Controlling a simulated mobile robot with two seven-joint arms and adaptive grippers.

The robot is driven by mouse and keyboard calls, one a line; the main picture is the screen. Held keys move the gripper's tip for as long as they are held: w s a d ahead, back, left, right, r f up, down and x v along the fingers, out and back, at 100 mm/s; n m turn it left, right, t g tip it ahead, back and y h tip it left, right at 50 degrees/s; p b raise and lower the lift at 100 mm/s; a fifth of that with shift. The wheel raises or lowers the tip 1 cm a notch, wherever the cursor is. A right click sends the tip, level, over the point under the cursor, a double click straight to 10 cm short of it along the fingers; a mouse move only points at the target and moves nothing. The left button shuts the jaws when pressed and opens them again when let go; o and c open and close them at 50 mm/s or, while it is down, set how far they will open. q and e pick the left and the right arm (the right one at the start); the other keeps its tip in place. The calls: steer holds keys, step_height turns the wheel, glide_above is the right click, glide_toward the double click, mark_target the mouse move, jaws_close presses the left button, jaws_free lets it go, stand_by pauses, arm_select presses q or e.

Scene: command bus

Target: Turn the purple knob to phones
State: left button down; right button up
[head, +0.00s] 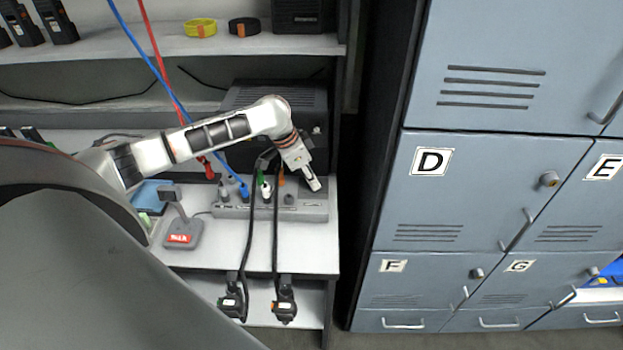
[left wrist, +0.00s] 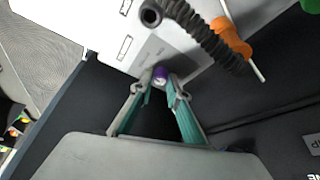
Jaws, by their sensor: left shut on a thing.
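The purple knob (left wrist: 161,71) shows in the left wrist view, on the light panel of the grey box, between my fingertips. My left gripper (left wrist: 163,79) is shut on it, one finger on either side. In the head view my left gripper (head: 315,184) points down at the right part of the grey box (head: 315,212) on the shelf, and the knob is hidden there by the fingers. The knob's pointer and the word phones cannot be read in either view. My right gripper is not in view.
Cables plug into the box left of my gripper, including a blue plug (head: 244,191). An orange plug (left wrist: 231,39) and a black coiled cord (left wrist: 200,34) run close to my fingers. Two black handsets (head: 284,303) hang below. Lockers (head: 465,190) stand to the right.

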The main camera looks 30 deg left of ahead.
arm_select(q)
steer(key=c, duration=2)
jaws_free()
steer(key=shift+o, duration=0.2)
steer(key=shift+r, duration=0.15)
steer(key=v, duration=1.1)
steer(key=shift+r, duration=0.35)
